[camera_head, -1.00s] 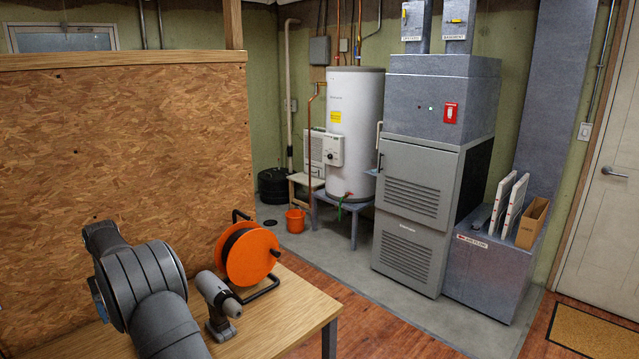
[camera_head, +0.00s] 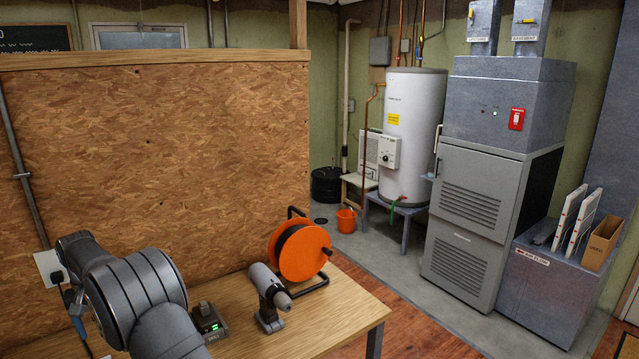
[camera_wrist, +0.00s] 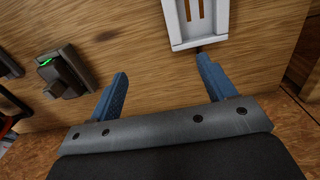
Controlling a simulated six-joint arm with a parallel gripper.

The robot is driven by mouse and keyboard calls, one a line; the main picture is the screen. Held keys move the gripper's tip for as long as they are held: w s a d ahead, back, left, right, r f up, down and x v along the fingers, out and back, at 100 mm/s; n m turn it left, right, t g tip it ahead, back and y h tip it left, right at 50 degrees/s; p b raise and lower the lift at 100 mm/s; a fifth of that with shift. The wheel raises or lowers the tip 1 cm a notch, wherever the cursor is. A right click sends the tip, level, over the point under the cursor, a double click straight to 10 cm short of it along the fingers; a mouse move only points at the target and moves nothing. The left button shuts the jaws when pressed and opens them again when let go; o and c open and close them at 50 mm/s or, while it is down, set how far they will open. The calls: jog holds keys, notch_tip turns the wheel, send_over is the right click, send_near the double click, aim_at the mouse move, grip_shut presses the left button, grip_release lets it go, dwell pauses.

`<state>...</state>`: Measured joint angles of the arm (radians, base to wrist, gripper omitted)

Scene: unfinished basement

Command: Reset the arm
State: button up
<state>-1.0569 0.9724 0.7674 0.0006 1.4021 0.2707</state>
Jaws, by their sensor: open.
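In the wrist view my gripper (camera_wrist: 161,66) shows two blue fingers spread wide apart, with nothing between them but the wooden bench top behind. The right fingertip is close to a pale grey frame-like object with orange-brown slots (camera_wrist: 172,24); I cannot tell if they touch. In the head view my arm's thick grey links fill the lower left, beside the bench (camera_head: 345,310), and the gripper itself is out of that picture.
On the bench are a grey drill (camera_head: 268,292), an orange cable reel (camera_head: 300,252) and a charger with a green light (camera_head: 209,322), also in the wrist view (camera_wrist: 62,72). A chipboard wall (camera_head: 160,150) stands behind. The bench's front right is clear.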

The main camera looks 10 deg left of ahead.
jog(key=s+a, duration=0.3)
jog(key=s, duration=0.4)
notch_tip(320, 180, down, 10)
jog(key=shift+a+r, duration=0.1)
jog(key=shift+r, duration=0.6)
dwell(0.6)
